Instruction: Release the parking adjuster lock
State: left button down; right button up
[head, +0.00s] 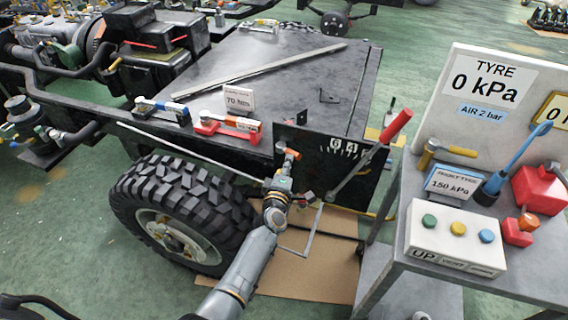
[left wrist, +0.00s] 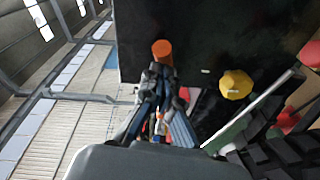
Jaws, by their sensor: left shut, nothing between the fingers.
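No part is labelled as the parking adjuster lock, so I cannot tell for sure which one it is. A black upright plate (head: 340,180) stands at the chassis end. A small orange cylinder (head: 292,153) shows by this plate; it also shows in the left wrist view (left wrist: 162,48). My left gripper (head: 286,170) is just below the orange part, its fingers (left wrist: 160,76) shut and empty. I cannot tell whether they touch it. A yellow faceted knob (left wrist: 236,84) is right of the fingers in the left wrist view. My right gripper is not in view.
A lever with a red grip (head: 397,125) slants up right of the plate. A big tyre (head: 180,210) is left of my arm. A grey cart (head: 515,280) with a button box (head: 455,240) stands right. Cardboard (head: 325,265) lies on the floor.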

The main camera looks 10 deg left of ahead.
pick_arm(q)
jog(key=shift+w+d+r, duration=0.1)
jog(key=shift+w+d, duration=0.05)
jog(key=shift+d, duration=0.15)
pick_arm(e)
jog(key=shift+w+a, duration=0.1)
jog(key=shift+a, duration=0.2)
